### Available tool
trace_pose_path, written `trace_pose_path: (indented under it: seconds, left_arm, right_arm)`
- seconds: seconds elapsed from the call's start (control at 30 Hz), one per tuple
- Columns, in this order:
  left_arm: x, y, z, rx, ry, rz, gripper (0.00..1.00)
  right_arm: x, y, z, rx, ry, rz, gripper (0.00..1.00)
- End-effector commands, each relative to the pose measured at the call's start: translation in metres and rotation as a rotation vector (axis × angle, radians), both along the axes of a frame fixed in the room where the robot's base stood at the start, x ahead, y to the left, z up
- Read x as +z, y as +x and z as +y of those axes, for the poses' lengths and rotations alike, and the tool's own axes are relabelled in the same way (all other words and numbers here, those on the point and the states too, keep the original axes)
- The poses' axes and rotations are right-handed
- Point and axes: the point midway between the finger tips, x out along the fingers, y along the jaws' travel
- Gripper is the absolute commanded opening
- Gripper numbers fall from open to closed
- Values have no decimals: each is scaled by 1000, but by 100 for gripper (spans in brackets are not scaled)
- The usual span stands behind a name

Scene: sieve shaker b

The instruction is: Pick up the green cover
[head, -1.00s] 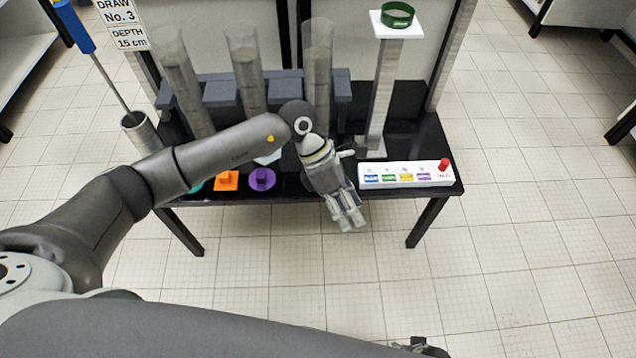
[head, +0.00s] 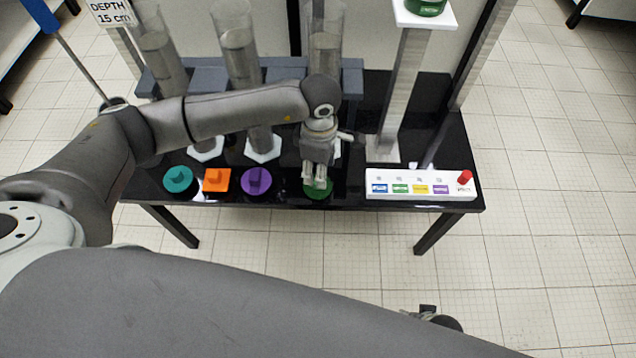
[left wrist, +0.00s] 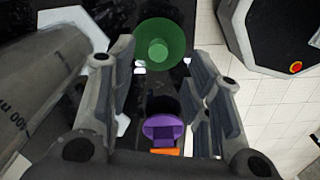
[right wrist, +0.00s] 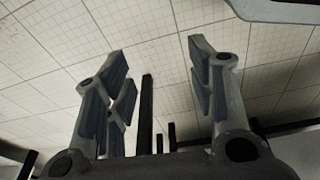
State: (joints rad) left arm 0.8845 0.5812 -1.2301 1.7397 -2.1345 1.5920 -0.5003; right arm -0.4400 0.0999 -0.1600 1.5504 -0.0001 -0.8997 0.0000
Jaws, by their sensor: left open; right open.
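The green cover (head: 318,189) is a round disc with a knob, on the front edge of the black table. My left gripper (head: 320,182) is above it and hides part of it in the head view. In the left wrist view the green cover (left wrist: 160,45) lies beyond the spread fingers of my left gripper (left wrist: 163,78), with nothing between them. My right gripper (right wrist: 160,75) is open and empty, low over the floor. It shows only in part at the bottom of the head view (head: 428,312).
Purple (head: 256,181), orange (head: 217,181) and teal (head: 178,179) covers lie in a row to the left. A white button panel (head: 420,185) is close on the right. Clear cylinders (head: 241,70) stand behind, and a post (head: 402,100) carries a green ring (head: 426,7).

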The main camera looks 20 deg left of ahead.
Motion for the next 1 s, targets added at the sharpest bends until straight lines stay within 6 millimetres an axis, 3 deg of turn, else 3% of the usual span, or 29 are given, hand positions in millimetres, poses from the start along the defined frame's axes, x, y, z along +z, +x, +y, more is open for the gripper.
trace_pose_path:
  seconds: [0.23,0.47,0.7,1.0]
  left_arm:
    - [-22,0,2,1,1,2,46]
    - [-57,0,3,1,-1,3,46]
    - [-60,1,3,0,-1,0,46]
    - [-60,1,3,0,-1,0,10]
  right_arm:
    - [4,2,0,-1,-1,-1,51]
    - [16,9,1,-2,1,-11,51]
    - [21,12,2,-2,1,-15,51]
    - [18,9,1,-3,0,-8,51]
